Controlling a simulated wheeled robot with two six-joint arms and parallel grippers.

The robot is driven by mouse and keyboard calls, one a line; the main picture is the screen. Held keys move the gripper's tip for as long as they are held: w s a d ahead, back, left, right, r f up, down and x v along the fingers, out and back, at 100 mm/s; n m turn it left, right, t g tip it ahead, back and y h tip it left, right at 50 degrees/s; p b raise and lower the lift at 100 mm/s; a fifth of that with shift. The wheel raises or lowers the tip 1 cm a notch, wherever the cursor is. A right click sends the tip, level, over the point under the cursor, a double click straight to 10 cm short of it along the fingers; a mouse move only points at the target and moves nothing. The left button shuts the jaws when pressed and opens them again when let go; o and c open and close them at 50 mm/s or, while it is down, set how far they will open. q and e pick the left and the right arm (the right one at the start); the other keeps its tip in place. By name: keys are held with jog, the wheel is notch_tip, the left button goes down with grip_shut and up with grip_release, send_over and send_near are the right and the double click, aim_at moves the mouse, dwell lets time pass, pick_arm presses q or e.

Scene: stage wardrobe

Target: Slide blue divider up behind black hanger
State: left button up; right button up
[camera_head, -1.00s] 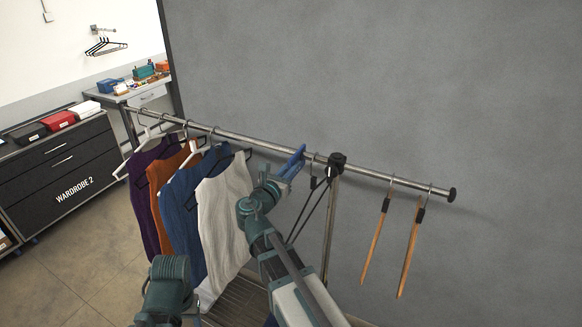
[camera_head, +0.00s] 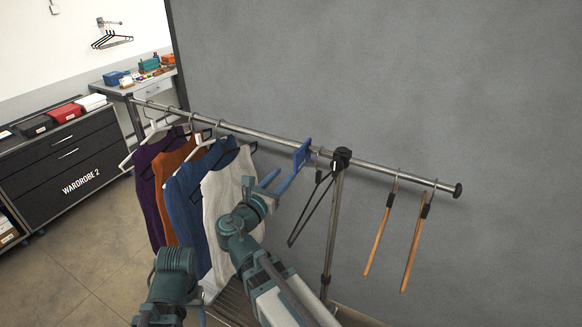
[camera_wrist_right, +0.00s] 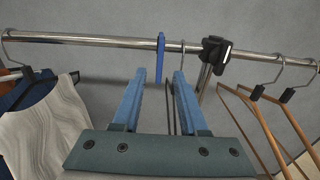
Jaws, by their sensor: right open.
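The blue divider (camera_head: 302,154) hangs on the rack's rail, just left of the black hanger (camera_head: 308,215) and near it. The black hanger is empty and hangs by its hook beside the black post clamp. My right gripper (camera_head: 284,176) is open and empty, below and in front of the divider. In the right wrist view the divider (camera_wrist_right: 160,57) stands on the rail beyond the two open fingertips (camera_wrist_right: 160,78), lined up with the gap between them. The black hanger is partly hidden behind the right finger there.
The rail (camera_head: 230,128) also holds a white garment (camera_head: 222,210), blue, orange and purple ones at the left. The black clamp (camera_head: 342,157) and post stand just right of the black hanger. Wooden hangers (camera_head: 378,238) hang farther right. A grey wall stands behind.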

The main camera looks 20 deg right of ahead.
jog(key=v, duration=0.4)
jog(key=shift+s+a, duration=0.3)
dwell(0.3)
